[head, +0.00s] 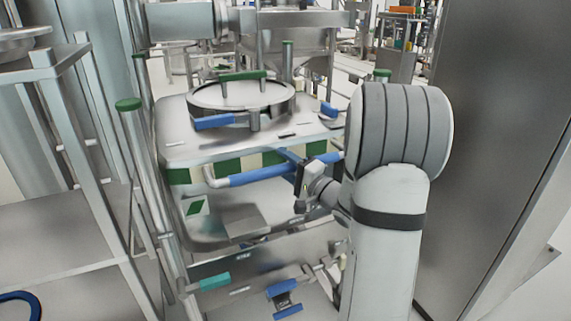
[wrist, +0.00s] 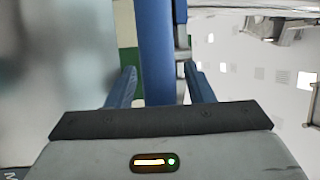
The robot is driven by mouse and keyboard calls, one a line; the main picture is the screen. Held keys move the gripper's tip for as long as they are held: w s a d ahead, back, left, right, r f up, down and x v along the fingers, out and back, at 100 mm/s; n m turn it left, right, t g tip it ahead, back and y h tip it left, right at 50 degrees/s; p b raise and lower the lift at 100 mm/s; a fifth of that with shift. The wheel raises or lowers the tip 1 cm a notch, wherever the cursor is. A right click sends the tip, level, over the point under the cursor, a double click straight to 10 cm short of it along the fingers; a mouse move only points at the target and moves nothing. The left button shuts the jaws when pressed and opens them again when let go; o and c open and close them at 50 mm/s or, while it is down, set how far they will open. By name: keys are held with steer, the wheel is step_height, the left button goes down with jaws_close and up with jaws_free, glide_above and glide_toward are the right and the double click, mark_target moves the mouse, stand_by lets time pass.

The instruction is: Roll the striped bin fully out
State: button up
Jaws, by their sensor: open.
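The striped bin (head: 200,229) is a metal bin with a green and white band below its top. It stands in a metal frame in the middle of the head view. A bar handle with blue grips (head: 252,176) runs along its front. My gripper (head: 292,165) is at the right part of this handle. In the wrist view, the open fingers of my gripper (wrist: 160,75) lie on either side of the blue handle (wrist: 156,40). I cannot tell if either finger touches it. My arm hides the bin's right side.
A round lid (head: 240,97) with a green bar sits on the bin's top. Green-capped posts (head: 128,104) flank the bin. A metal shelf rack (head: 60,235) stands close on the left. A tall metal panel (head: 490,120) stands on the right.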

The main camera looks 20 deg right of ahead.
jaws_close()
stand_by(0.5)
